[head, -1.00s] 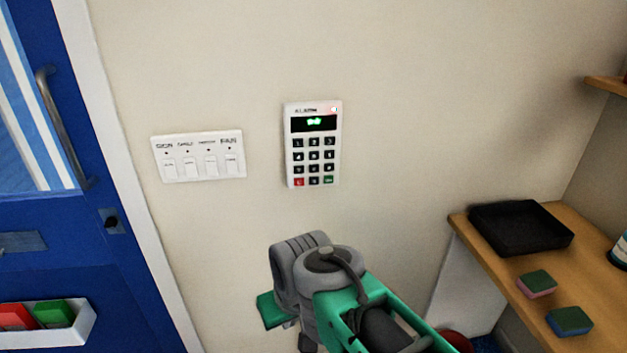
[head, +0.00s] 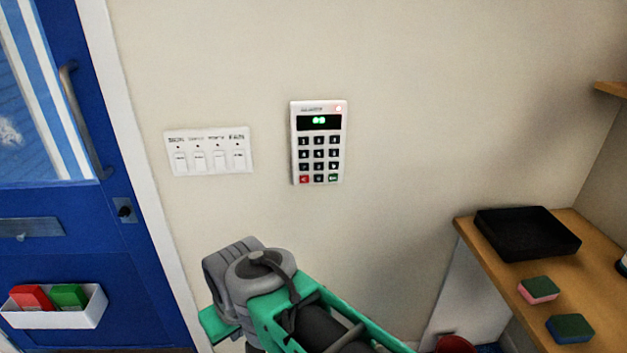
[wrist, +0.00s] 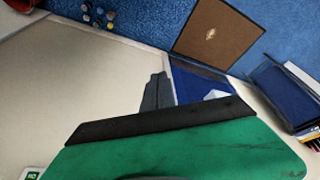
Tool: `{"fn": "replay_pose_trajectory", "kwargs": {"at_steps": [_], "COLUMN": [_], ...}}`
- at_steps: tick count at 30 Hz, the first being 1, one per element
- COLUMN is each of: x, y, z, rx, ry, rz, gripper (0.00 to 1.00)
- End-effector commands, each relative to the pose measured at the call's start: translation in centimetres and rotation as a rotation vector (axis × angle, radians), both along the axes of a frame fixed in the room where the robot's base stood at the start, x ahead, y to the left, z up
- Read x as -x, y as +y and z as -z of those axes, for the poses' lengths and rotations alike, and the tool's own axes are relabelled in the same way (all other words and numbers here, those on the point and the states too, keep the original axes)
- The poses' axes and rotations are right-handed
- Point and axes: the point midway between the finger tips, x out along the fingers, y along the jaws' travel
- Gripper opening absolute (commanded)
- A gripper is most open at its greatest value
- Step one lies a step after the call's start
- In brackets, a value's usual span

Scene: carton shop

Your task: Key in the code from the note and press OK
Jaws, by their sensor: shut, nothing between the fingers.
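The keypad (head: 319,143) is a white upright unit on the beige wall. It has rows of dark keys, a red key (head: 304,179) at bottom left and a green key (head: 333,178) at bottom right. Its display (head: 319,121) shows short green characters, too small to read surely. A reddish light glows at its top right. My gripper is below and left of the keypad, apart from it; my arm hides its fingers in the head view. In the wrist view the gripper's dark fingers (wrist: 157,92) are together and empty. I cannot make out a code note.
A panel of several white switches (head: 209,151) is left of the keypad. A blue door (head: 70,262) with a handle carries a white holder (head: 60,317) with red and green items. At right, a wooden shelf holds a black tray (head: 528,234) and two sponges (head: 540,290).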

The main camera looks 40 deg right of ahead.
Motion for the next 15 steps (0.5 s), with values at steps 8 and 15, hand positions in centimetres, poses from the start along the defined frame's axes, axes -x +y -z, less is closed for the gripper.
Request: {"fn": "replay_pose_trajectory", "kwargs": {"at_steps": [8,15], "x": [-9.8,-15.3], "y": [-6.9,-22.2], "z": [-1.5,-4.1], "rx": [-0.098,-0.178], "ry": [-0.188,-0.496], "rz": [0.058,0.121], "gripper": [0.0,0.0]}}
